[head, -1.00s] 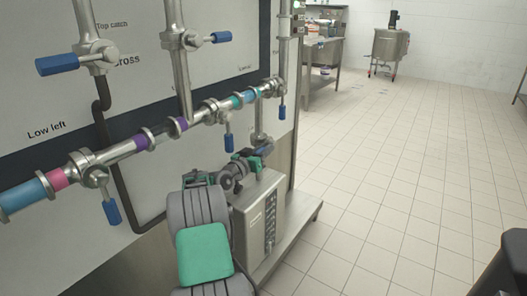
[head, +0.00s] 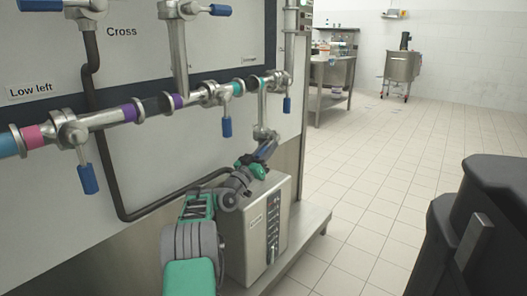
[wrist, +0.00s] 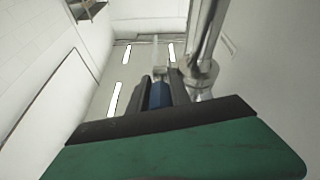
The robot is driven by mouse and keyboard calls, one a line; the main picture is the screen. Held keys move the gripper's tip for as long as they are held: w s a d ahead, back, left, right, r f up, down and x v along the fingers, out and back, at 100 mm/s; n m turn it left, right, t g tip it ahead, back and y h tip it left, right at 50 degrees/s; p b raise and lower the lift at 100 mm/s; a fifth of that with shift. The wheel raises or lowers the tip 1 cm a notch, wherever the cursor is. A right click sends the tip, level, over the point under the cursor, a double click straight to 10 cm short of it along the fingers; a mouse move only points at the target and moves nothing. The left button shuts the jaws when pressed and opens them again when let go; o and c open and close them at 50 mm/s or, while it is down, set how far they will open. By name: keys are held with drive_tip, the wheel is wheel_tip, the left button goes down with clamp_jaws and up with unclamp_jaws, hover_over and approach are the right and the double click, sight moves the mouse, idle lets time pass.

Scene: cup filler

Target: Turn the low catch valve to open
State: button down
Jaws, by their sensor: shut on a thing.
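The low catch valve (head: 264,133) is a steel fitting at the bottom of the short pipe that drops from the right part of the slanted line. My gripper (head: 267,149) is just below it, at the end of my grey and green arm. In the wrist view my gripper (wrist: 162,85) has its dark fingers on either side of a blue handle (wrist: 159,96) and is shut on it. The steel valve body and pipe (wrist: 203,70) rise just right of the fingers. The handle's exact angle is hard to tell in the head view, as my gripper partly covers it.
Other blue-handled valves hang from the slanted pipe (head: 107,118), at the left (head: 88,178), middle (head: 227,127) and right (head: 287,105). A steel box (head: 262,235) stands beside my arm. A dark object (head: 490,220) is at right. The tiled floor between is open.

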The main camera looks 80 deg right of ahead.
drive_tip(key=c, duration=1.5)
unclamp_jaws()
drive_tip(key=shift+a, duration=0.1)
drive_tip(key=p+v, duration=0.1)
drive_tip(key=v, duration=0.6)
drive_tip(key=shift+w+a+f, duration=0.15)
drive_tip(key=shift+a+f, duration=0.05)
drive_tip(key=shift+a, duration=0.1)
drive_tip(key=shift+c, duration=0.2)
